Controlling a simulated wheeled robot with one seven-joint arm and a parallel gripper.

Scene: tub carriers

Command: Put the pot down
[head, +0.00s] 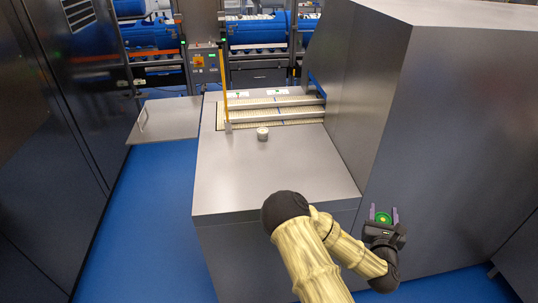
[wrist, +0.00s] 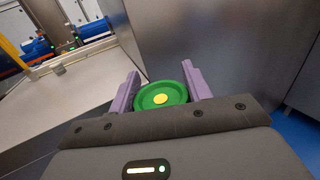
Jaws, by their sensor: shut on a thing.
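A green round pot with a yellow centre (wrist: 152,97) sits between the two purple fingers of my gripper (wrist: 160,90) in the wrist view. My gripper is shut on it. In the head view my gripper (head: 384,216) is at the right, in front of the big grey metal cabinet and to the right of the grey counter (head: 265,180). The green pot (head: 382,218) shows small between the fingers there, held in the air. Its underside is hidden.
A small pale cylinder (head: 262,133) stands on the counter before a cream conveyor belt with metal rails (head: 275,112). A yellow post (head: 225,95) rises at the belt's left. The counter's front half is bare. The tall grey cabinet (head: 450,130) borders it on the right.

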